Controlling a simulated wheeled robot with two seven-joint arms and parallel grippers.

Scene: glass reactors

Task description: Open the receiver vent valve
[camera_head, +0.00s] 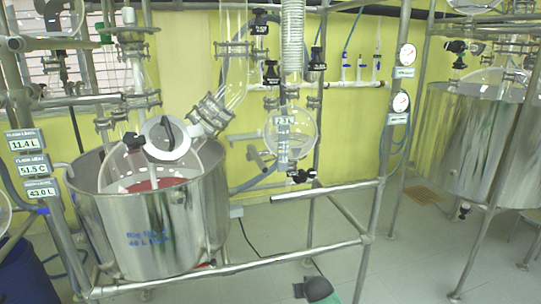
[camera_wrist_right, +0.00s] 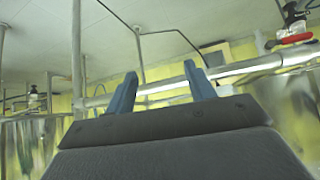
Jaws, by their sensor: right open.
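The glass receiver (camera_head: 302,133), a round clear flask with a scale label, hangs right of the centre in the head view. Black-handled valves sit on the glass and pipes above it: a left one (camera_head: 271,73), a right one (camera_head: 316,59) and a top one (camera_head: 260,21). Another dark valve (camera_head: 301,176) is below the flask. Their tags are too small to read, so I cannot tell which is the vent valve. My right gripper (camera_wrist_right: 161,88) shows in its wrist view with two blue fingers apart and nothing between them. My left gripper is not in view.
A steel reactor vessel (camera_head: 155,225) with a glass lid stands at left within a metal pipe frame (camera_head: 345,188). Another steel vessel (camera_head: 470,135) stands at right. Two round gauges are on a post between them. The wrist view shows a red-handled valve (camera_wrist_right: 296,37).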

